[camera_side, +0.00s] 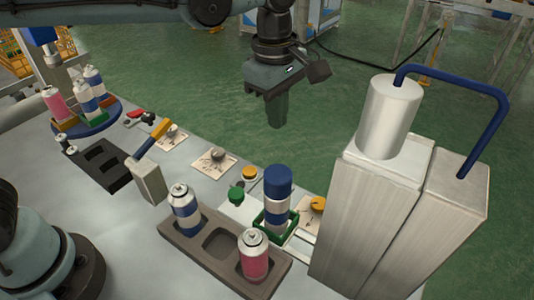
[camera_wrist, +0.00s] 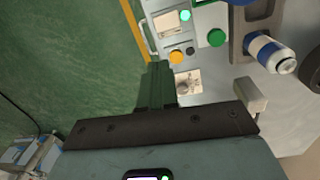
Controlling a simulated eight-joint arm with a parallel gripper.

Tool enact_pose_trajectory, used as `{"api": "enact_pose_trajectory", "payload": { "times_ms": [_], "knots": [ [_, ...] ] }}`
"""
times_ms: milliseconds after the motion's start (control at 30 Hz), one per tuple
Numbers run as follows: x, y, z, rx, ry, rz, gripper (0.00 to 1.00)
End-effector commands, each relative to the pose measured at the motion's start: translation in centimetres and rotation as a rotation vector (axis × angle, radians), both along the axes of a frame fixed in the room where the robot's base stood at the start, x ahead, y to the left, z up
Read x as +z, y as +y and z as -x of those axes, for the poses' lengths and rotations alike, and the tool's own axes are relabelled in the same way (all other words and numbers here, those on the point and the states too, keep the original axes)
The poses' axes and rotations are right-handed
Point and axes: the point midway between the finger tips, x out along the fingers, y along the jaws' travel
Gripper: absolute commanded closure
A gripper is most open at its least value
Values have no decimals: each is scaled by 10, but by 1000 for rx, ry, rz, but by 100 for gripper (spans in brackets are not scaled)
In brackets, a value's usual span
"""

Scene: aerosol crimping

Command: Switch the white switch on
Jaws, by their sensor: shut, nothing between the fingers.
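A similar plate shows in the wrist view (camera_wrist: 187,83), just right of my fingers. A second pale knob plate (camera_side: 172,137) lies farther left. My gripper (camera_side: 280,112) points down, shut and empty, in the air beyond the table's far edge. It is apart from the plates. In the wrist view the closed green-tinted fingers (camera_wrist: 157,68) show.
A blue-capped can (camera_side: 278,190) stands in a green holder. A tall metal machine (camera_side: 370,200) with a blue pipe stands at right. A blue-handled lever (camera_side: 150,142) rises left of the can rack (camera_side: 215,240).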

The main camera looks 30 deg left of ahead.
Motion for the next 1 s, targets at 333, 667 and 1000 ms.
{"api": "enact_pose_trajectory", "payload": {
  "times_ms": [333,667,1000],
  "knots": [
    [-7,-20,-3,124,43,-15,100],
    [-9,-19,-3,123,42,-15,100],
    [-52,-19,-4,123,42,-15,100]
  ]
}}
